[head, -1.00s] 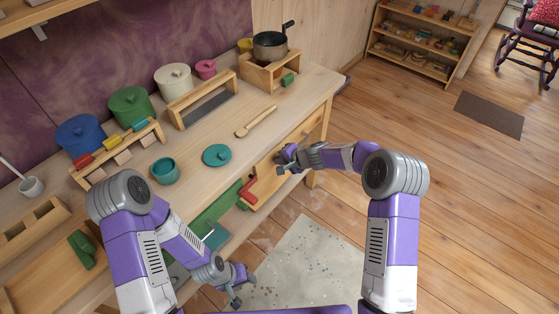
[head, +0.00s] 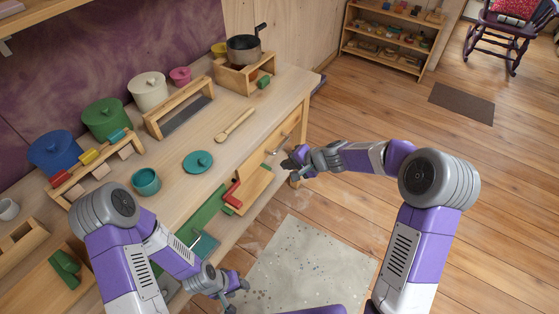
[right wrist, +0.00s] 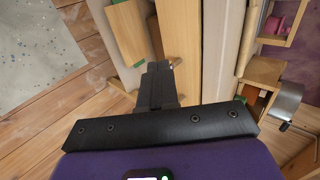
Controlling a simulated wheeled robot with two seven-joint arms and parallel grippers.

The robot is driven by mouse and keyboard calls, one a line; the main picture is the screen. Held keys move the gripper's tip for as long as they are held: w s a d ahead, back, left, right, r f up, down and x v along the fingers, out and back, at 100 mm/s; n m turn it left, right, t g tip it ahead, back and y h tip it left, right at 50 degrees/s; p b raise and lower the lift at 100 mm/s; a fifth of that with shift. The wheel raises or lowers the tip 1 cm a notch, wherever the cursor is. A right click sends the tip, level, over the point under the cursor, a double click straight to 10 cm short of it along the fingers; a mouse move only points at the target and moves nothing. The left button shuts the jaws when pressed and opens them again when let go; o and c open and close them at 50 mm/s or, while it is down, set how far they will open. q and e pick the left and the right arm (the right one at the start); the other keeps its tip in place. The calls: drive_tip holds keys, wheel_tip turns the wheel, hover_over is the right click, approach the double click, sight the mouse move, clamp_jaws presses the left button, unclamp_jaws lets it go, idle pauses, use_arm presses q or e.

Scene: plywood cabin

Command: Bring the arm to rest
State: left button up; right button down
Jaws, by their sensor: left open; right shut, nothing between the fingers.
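My right gripper (head: 291,163) is in front of the workbench's right end, beside the drawer front, and holds nothing. In the right wrist view its fingers (right wrist: 157,84) are shut together, with the bench's wooden front beyond them. My left gripper (head: 236,283) hangs low at the bench's front edge, above the speckled mat, open and empty. Its fingertips are small in the head view.
The workbench (head: 222,133) carries lidded pots, a teal cup (head: 146,181), a teal lid (head: 198,162) and a wooden spoon (head: 235,125). A red-handled item (head: 232,194) lies in the open lower space. A speckled mat (head: 310,265) and clear floor lie in front.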

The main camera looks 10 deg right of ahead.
drive_tip(key=shift+s+d+r, duration=0.1)
drive_tip(key=shift+s, duration=0.05)
drive_tip(key=s+f+n+g+h+p, duration=0.2)
drive_tip(key=s+f+g+h, duration=0.15)
drive_tip(key=s+f, duration=1.05)
drive_tip(key=s+f+n+g, duration=0.1)
drive_tip(key=s+f, duration=0.2)
drive_tip(key=s, duration=0.5)
drive_tip(key=s+a+f+n+g, duration=0.1)
drive_tip(key=s+f+n, duration=0.1)
drive_tip(key=s, duration=0.5)
drive_tip(key=shift+s+a+f+n+y+p, duration=0.15)
drive_tip(key=shift+s+f+n+y+p, duration=0.2)
drive_tip(key=shift+f, duration=0.4)
